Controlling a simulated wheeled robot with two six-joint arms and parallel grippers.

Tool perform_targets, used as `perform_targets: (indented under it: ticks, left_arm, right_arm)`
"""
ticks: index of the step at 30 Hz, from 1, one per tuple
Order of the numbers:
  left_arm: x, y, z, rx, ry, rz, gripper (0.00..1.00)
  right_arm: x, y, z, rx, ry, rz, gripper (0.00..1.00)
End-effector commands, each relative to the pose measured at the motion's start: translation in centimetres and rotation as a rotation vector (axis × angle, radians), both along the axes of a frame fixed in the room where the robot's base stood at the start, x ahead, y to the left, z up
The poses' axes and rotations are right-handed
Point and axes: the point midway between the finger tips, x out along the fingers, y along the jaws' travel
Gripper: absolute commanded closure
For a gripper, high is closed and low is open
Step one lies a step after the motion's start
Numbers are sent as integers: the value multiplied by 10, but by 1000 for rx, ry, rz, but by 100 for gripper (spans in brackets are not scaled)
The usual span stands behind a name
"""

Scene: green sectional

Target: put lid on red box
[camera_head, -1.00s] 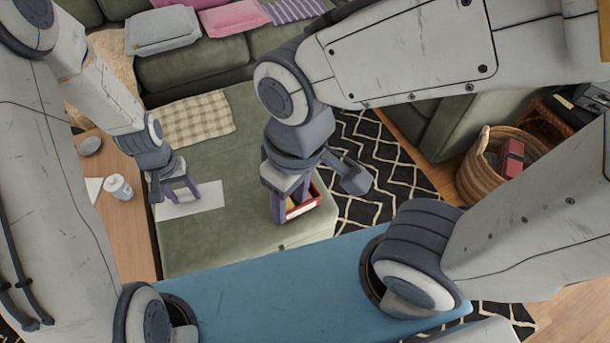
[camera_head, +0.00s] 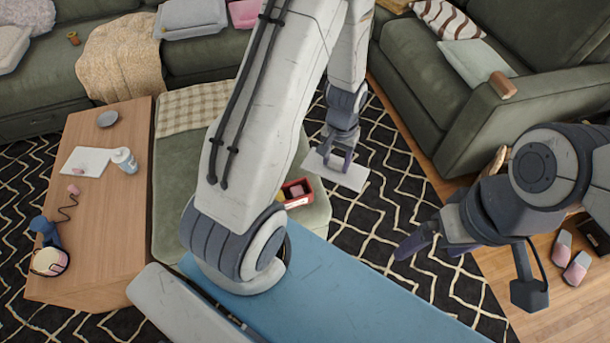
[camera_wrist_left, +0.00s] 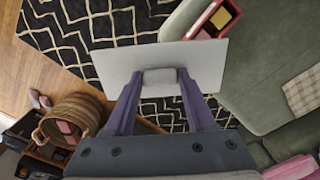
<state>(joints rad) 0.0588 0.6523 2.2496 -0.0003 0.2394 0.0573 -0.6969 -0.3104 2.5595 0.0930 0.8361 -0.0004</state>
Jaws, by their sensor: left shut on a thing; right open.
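The red box (camera_head: 306,200) sits open on the green ottoman's front right part, with small items inside; my left arm covers part of the ottoman beside it. It also shows at the top right of the left wrist view (camera_wrist_left: 199,29). My left gripper (camera_head: 337,163) is shut on the white lid (camera_head: 352,180), holding it to the right of the box, apart from it, above the patterned rug. In the left wrist view the fingers close on the lid's grey knob (camera_wrist_left: 160,76), and the flat lid (camera_wrist_left: 115,68) spans the view. My right gripper (camera_head: 426,249) is open and empty, right of the lid.
A blue bench-like surface (camera_head: 330,290) lies in front. A green sofa (camera_head: 425,85) stands behind right. A wicker basket (camera_wrist_left: 75,117) shows in the left wrist view. The rug between is clear.

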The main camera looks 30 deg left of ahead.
Motion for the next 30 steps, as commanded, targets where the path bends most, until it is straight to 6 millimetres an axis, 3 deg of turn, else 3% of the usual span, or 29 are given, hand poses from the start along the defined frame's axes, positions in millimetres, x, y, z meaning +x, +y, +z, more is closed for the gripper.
perform_targets:
  ticks: [1, 3, 12, 19, 30]
  left_arm:
    - [0, 14, -26, 0, -1, 67, 99]
    - [0, 34, -47, 0, -2, 173, 99]
    - [-16, 118, -123, 1, -2, 632, 99]
    - [-27, 148, -145, 1, -1, 811, 99]
    - [-29, 151, -159, 0, -1, 834, 99]
  right_arm:
    - [0, 0, -27, -1, 1, 0, 4]
    - [0, 0, -50, -1, 1, 0, 4]
    - [0, 0, -132, -1, 1, 0, 4]
    - [0, 0, -156, -1, 1, 0, 4]
    - [0, 0, -171, -1, 1, 0, 4]
